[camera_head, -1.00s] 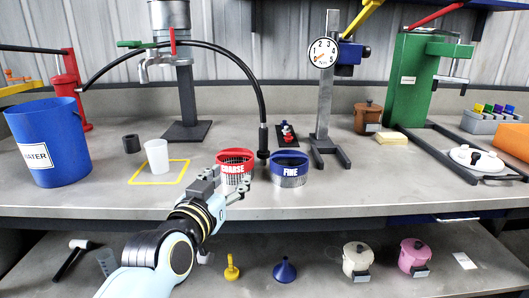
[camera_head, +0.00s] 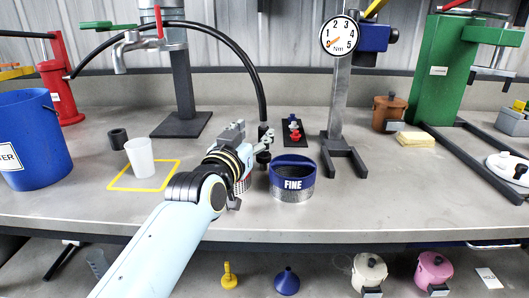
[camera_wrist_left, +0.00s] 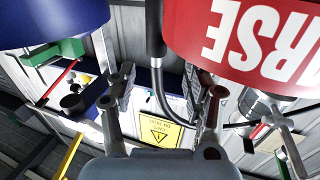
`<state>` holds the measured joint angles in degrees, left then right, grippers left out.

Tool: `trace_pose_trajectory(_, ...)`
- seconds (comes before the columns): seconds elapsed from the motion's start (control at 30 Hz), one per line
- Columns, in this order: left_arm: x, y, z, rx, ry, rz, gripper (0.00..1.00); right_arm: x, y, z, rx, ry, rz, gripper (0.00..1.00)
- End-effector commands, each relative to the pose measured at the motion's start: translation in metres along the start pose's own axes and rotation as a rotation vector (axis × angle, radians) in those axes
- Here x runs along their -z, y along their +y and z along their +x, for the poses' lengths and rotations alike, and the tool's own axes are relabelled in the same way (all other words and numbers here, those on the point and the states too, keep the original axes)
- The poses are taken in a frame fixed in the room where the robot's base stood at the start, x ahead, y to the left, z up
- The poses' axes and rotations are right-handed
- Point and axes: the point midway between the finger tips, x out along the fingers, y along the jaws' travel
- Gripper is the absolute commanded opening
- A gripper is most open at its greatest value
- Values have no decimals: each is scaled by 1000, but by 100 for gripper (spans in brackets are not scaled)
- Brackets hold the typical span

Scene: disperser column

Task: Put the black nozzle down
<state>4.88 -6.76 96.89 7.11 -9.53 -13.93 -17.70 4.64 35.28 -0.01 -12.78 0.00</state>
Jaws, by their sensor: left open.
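The black nozzle (camera_head: 263,131) is the thick end of a black hose and points down, upright, behind the two sieves. My left gripper (camera_head: 263,147) reaches it from the left, with its fingers at the nozzle's height. In the left wrist view the nozzle (camera_wrist_left: 154,30) and its hose pass between the spread fingers of the left gripper (camera_wrist_left: 167,95). The fingers are open and I see no grip on it. Whether the nozzle's lower end touches the table is hidden. My right gripper is not in view.
The blue FINE sieve (camera_head: 292,183) stands right of the gripper. The red COARSE sieve (camera_wrist_left: 250,40) is mostly hidden behind my arm in the head view. A white cup (camera_head: 140,157) stands in a yellow square at left. The gauge stand (camera_head: 340,110) rises at right.

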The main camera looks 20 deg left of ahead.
Motion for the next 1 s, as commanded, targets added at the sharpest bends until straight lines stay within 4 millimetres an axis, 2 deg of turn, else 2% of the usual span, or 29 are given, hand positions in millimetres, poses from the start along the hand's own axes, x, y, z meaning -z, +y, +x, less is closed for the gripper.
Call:
trace_pose_trajectory(0.17,-2,2,16,0,0,1,51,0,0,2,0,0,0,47)
trace_pose_trajectory(0.4,-4,5,52,0,0,1,51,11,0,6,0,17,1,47)
trace_pose_trajectory(0.7,-4,5,57,0,0,0,51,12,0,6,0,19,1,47)
trace_pose_trajectory(1.0,-4,5,56,0,0,0,12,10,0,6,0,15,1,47)
